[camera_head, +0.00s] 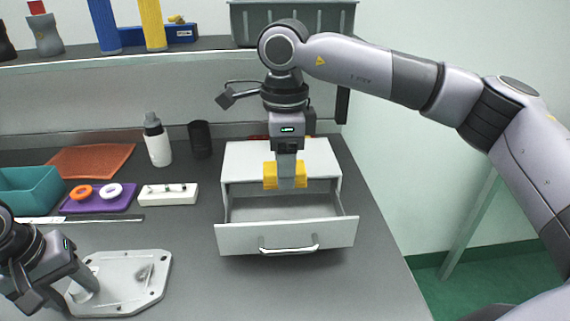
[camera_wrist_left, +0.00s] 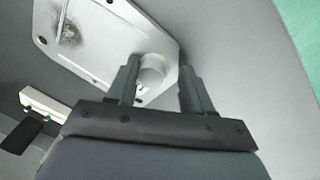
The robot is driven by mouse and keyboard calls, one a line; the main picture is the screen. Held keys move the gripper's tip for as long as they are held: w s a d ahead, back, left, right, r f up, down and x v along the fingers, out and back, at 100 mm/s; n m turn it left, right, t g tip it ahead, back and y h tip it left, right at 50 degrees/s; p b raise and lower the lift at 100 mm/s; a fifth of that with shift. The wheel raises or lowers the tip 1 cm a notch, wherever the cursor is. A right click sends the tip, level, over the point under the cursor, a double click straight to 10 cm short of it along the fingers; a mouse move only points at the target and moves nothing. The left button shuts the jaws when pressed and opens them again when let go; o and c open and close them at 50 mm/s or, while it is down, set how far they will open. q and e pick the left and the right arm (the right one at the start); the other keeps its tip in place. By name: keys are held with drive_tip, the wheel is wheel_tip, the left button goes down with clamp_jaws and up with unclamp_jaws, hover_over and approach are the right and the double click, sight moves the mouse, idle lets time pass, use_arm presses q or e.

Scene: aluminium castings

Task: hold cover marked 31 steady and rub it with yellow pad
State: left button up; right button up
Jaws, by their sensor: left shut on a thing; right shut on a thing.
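The aluminium cover (camera_head: 125,290) lies flat on the table at the lower left, with a dark smudge on its face; I cannot read a number on it. It also shows in the left wrist view (camera_wrist_left: 97,40), smudge at upper left. My left gripper (camera_head: 88,288) is shut on the cover's round raised boss, a finger on each side in the left wrist view (camera_wrist_left: 158,88). My right gripper (camera_head: 286,180) is shut on the yellow pad (camera_head: 270,175) and holds it above the open drawer (camera_head: 287,237), well away from the cover.
The drawer cabinet (camera_head: 250,160) stands at table centre, drawer pulled out. A white bottle (camera_head: 157,142), dark cup (camera_head: 200,139), orange cloth (camera_head: 90,160), teal bin (camera_head: 28,190), purple tray with rings (camera_head: 125,203) and white block (camera_head: 168,195) are behind the cover. Table right of the cover is clear.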

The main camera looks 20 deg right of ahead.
drive_tip(key=w+a+f+m, duration=0.2)
drive_tip(key=w+a+m, duration=0.15)
drive_tip(key=a, duration=0.85)
drive_tip(key=m, duration=0.6)
approach(151, 265)
drive_tip(key=shift+n, duration=0.25)
drive_tip(key=shift+a+f, duration=0.1)
drive_tip(key=shift+f, duration=2.85)
drive_tip(key=shift+s+a+f, duration=0.1)
drive_tip(key=shift+s+f, duration=0.15)
drive_tip(key=shift+f, duration=0.05)
drive_tip(key=shift+s+a+f, duration=0.1)
drive_tip(key=shift+s, duration=0.25)
drive_tip(key=shift+s+a, duration=0.25)
drive_tip(key=shift+s, duration=0.45)
drive_tip(key=shift+s+a, duration=0.25)
drive_tip(key=shift+s, duration=0.45)
drive_tip(key=w, duration=0.1)
drive_tip(key=w+d, duration=0.1)
drive_tip(key=w, duration=0.2)
drive_tip(key=shift+d, duration=0.25)
wheel_tip(151, 265, up, 8)
drive_tip(key=shift+r, duration=0.2)
drive_tip(key=shift+s, duration=0.25)
